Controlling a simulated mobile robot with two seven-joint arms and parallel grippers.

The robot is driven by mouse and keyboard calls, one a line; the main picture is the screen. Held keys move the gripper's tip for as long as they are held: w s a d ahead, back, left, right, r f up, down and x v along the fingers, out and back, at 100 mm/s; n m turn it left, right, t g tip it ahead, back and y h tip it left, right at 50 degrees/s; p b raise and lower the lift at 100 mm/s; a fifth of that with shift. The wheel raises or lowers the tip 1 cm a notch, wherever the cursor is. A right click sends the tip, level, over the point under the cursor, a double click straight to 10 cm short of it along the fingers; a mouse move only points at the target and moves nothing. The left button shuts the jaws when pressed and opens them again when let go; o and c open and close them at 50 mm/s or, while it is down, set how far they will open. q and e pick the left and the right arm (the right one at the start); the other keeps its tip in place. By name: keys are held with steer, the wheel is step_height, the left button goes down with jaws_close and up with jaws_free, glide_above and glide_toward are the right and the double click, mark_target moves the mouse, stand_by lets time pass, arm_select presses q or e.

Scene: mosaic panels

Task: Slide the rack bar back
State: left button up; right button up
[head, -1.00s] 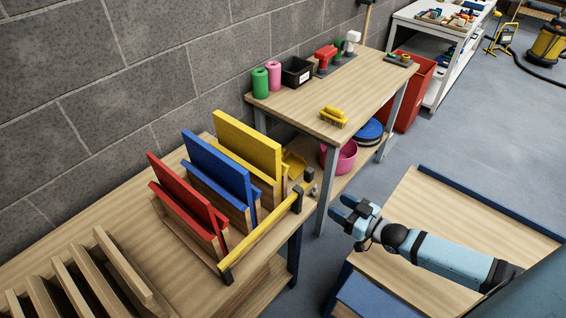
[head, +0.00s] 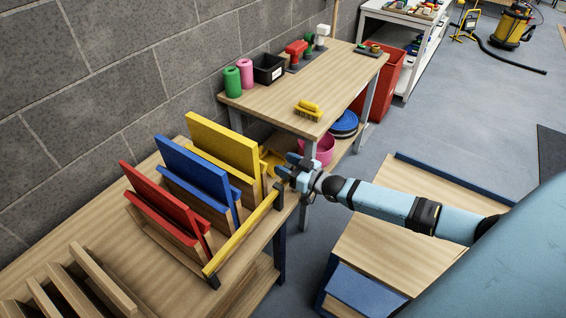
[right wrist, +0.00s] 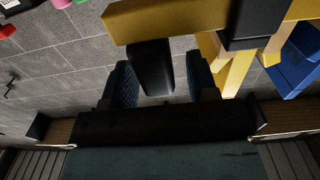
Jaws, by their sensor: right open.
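The yellow rack bar (head: 240,236) runs along the front of the wooden rack holding a red panel (head: 165,203), a blue panel (head: 195,166) and a yellow panel (head: 222,142). My right gripper (head: 283,172) is at the bar's far end. In the right wrist view, the bar (right wrist: 190,22) crosses the top, and a black post-like handle (right wrist: 150,68) stands between the two open fingers of my gripper (right wrist: 160,75). I see gaps on both sides of the handle, so it is not gripped. My left gripper is out of view.
A slatted wooden rack (head: 75,280) stands at the near left of the bench. Behind is a table (head: 330,80) with a yellow brush (head: 308,108), rolls and a black bin (head: 269,68). A pink bucket (head: 322,150) is below it, near my arm. A grey wall backs the bench.

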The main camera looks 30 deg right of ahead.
steer(key=shift+w+a, duration=0.25)
steer(key=shift+w, duration=0.4)
jaws_close()
